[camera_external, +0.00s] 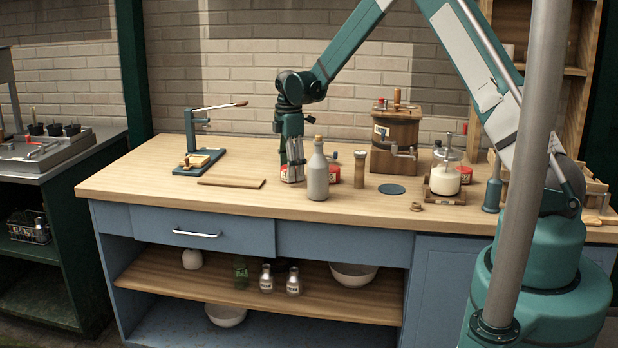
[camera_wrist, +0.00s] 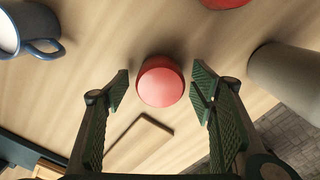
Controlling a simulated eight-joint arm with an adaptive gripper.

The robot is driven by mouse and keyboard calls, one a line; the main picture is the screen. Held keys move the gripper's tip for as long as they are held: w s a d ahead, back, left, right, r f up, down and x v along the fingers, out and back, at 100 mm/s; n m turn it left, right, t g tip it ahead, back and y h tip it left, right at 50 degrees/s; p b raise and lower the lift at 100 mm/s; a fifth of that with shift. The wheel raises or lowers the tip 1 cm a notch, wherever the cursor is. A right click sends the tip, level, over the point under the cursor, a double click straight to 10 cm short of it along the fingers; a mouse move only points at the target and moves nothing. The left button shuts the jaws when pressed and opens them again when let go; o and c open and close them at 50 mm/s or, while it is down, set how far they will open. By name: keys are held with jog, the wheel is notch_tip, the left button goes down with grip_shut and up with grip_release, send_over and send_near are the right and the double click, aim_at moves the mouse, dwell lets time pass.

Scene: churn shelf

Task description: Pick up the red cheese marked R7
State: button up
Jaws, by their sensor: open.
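A red cheese (camera_wrist: 160,82) sits on the tabletop between my gripper's fingers in the wrist view, with gaps on both sides. In the external view, a red cheese with a pale label (camera_external: 291,175) shows low at my fingers, partly hidden by them. The mark on it is too small to read. My gripper (camera_external: 294,164) points down at it and is open; its green pads also show in the wrist view (camera_wrist: 163,86). Another red cheese (camera_external: 332,173) stands behind the grey bottle, and a red one (camera_external: 466,175) is beside the glass jar at right.
A grey bottle (camera_external: 317,176) stands close to the right of my gripper. A wooden board (camera_external: 231,182) lies at left, near a teal press (camera_external: 200,158). A wooden churn (camera_external: 396,140) stands behind. A blue-trimmed mug (camera_wrist: 36,30) shows in the wrist view. The front-left tabletop is clear.

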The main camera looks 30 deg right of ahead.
jog(key=shift+f, duration=0.25)
jog(key=shift+c, duration=0.7)
jog(key=c, duration=0.9)
